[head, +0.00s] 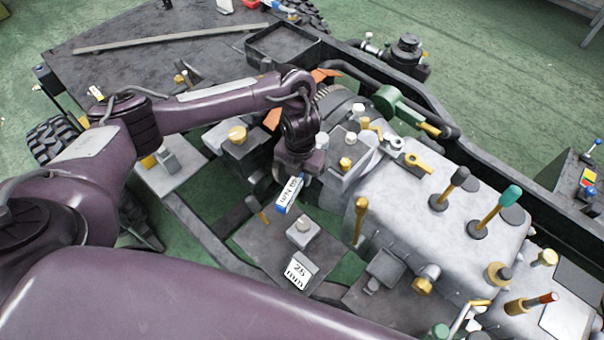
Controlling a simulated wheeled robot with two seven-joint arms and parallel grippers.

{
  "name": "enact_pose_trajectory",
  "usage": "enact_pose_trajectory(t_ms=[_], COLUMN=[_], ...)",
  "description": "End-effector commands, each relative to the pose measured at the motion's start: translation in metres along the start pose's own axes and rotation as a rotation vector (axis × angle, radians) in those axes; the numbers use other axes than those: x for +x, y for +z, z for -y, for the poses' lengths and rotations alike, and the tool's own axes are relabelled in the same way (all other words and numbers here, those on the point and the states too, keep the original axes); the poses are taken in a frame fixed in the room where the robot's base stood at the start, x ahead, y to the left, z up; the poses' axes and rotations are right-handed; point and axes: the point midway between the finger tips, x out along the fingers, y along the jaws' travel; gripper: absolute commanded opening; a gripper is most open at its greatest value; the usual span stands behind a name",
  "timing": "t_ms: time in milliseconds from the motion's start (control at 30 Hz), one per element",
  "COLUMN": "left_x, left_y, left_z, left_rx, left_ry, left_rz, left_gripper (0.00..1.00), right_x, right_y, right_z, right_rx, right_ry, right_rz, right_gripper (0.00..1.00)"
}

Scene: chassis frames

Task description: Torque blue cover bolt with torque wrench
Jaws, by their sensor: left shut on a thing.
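My left gripper (297,168) reaches in from the left and points down over the middle of the chassis. It is shut on the torque wrench, whose blue and white body (287,196), marked with an Nm label, hangs tilted below the fingers. The wrench's lower end is above a dark plate; I cannot tell whether it touches anything. I cannot make out a blue cover or its bolt; the arm and gripper hide part of the chassis. My right gripper is not in view.
A grey block with a "25 mm" label (298,270) and a bolt-topped block (303,232) sit below the wrench. The large grey housing (440,215) with upright levers stands to the right. An empty black tray (283,45) lies behind. Green floor surrounds the chassis.

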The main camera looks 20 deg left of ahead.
Motion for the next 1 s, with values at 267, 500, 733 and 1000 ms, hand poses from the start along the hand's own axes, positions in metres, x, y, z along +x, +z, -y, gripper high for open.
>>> enact_pose_trajectory(t_ms=[267, 500, 733, 1000], left_x=[0.000, 0.000, 0.000, -0.001], left_y=[0.002, 0.003, 0.004, 0.004], left_z=[-0.004, -0.015, -0.026, -0.030], left_rx=[0.028, 0.119, 0.204, 0.243], left_ry=[0.000, 0.001, 0.000, 0.000], left_rz=[0.003, 0.003, 0.003, 0.003], left_gripper=[0.00, 0.00, 0.00, 0.00], right_x=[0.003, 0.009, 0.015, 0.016], right_y=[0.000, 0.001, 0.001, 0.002], right_z=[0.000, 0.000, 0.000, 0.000], right_rx=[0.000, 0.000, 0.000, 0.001], right_ry=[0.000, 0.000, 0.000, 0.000], right_rz=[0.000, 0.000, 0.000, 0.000], right_gripper=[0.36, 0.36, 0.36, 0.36])
